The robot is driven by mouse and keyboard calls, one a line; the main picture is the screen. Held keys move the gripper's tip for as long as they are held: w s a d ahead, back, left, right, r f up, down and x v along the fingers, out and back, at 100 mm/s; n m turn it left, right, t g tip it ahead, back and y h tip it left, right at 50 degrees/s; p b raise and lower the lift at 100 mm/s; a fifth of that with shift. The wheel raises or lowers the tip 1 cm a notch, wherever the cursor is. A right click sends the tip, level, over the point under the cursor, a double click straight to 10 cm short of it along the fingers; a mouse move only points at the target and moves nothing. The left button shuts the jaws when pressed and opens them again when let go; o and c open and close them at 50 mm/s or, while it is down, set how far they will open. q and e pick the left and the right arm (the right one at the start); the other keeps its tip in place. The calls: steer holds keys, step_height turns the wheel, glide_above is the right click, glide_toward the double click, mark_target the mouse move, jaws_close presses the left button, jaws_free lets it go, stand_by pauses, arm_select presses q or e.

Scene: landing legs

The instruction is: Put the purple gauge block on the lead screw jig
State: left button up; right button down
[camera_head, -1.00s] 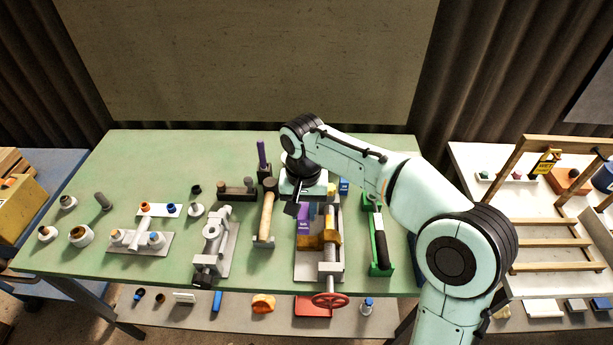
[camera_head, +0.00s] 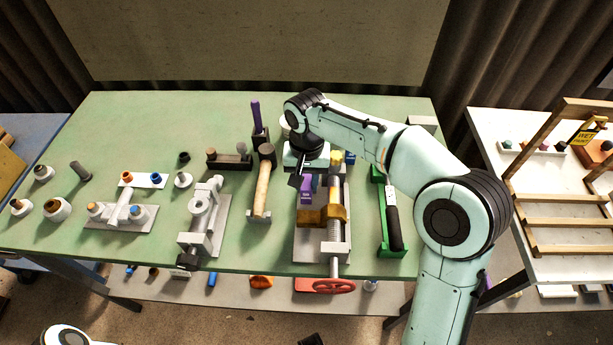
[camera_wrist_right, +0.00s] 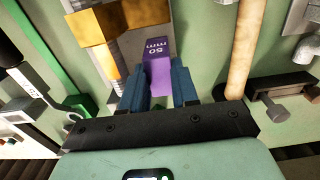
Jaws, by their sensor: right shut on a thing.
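The purple gauge block (camera_head: 306,188), marked "50 mm", is between the fingers of my right gripper (camera_head: 298,180), which is shut on it. In the right wrist view the block (camera_wrist_right: 157,72) shows between the two dark blue fingers (camera_wrist_right: 159,88), its marked end pointing away from the wrist. The lead screw jig (camera_head: 309,246) has a grey base, a gold nut block, a screw and a red handwheel. The block appears over the jig's base, just behind the gold piece (camera_wrist_right: 95,25). I cannot tell whether it touches the base. My left gripper is out of view.
A wooden-handled hammer (camera_head: 262,190) stands left of the jig, with a grey vise (camera_head: 204,220) further left. A green holder with a black-handled tool (camera_head: 392,228) is close on the right. Yellow and blue blocks (camera_head: 343,157) sit behind. The table's back left is clear.

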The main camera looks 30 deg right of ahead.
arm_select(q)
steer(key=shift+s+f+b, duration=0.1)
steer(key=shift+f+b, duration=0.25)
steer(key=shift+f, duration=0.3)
arm_select(e)
steer(key=shift+f, duration=1.05)
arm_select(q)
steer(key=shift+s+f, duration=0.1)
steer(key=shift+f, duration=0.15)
arm_select(e)
steer(key=shift+f, duration=0.4)
steer(key=c, duration=0.8)
jaws_free()
step_height(320, 180, up, 7)
steer(key=p, duration=0.5)
steer(key=shift+w, duration=0.1)
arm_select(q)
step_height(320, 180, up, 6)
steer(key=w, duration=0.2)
